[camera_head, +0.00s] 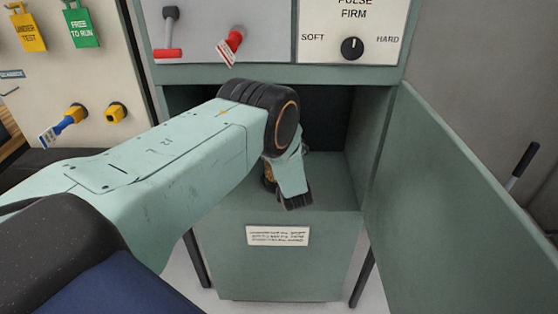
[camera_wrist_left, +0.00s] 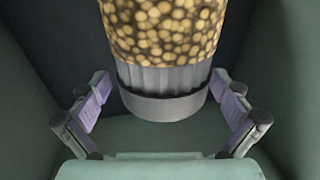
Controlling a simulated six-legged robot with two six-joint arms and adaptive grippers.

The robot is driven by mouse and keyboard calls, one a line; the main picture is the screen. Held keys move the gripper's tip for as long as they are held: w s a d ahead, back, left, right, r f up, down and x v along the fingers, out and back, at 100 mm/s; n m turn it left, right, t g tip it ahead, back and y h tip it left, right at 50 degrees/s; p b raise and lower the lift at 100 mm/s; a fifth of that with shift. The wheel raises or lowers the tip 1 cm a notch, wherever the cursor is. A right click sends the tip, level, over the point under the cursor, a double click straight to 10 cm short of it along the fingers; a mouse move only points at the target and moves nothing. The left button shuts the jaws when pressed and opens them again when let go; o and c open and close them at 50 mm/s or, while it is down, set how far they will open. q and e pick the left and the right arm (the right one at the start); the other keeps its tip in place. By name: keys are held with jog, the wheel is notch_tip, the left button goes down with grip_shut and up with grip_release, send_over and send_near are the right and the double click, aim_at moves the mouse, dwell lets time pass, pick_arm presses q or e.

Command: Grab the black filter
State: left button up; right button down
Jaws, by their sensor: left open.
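In the left wrist view a cylinder, likely the filter, stands upright in the green cabinet. It has a tan pebbled upper part, a grey ribbed band and a dark grey smooth base (camera_wrist_left: 165,104); its top is cut off. No wholly black filter shows. My left gripper (camera_wrist_left: 166,112) is open, with one finger on each side of the cylinder and gaps to both. In the head view my left gripper (camera_head: 291,190) is inside the cabinet opening, and my arm hides nearly all of the cylinder. My right gripper is not in view.
The cabinet (camera_head: 290,262) has close side walls around my gripper. Its green door (camera_head: 450,200) stands open on the right. Above are a red tagged handle (camera_head: 232,42) and a PULSE FIRM knob (camera_head: 352,48). A panel with tags (camera_head: 84,27) and yellow fittings is at left.

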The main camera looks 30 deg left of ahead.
pick_arm(q)
jog(key=shift+w+a+f, duration=0.15)
jog(key=shift+w+a, duration=0.05)
jog(key=shift+a+f, duration=0.15)
jog(key=shift+a, duration=0.25)
jog(key=shift+d, duration=0.1)
jog(key=shift+c, duration=1.1)
jog(key=shift+d+r, duration=0.25)
jog(key=c, duration=0.3)
jog(key=shift+a+f, duration=0.2)
jog(key=shift+a, duration=0.05)
jog(key=c, duration=0.5)
jog(key=shift+s, duration=0.1)
jog(key=c, duration=0.7)
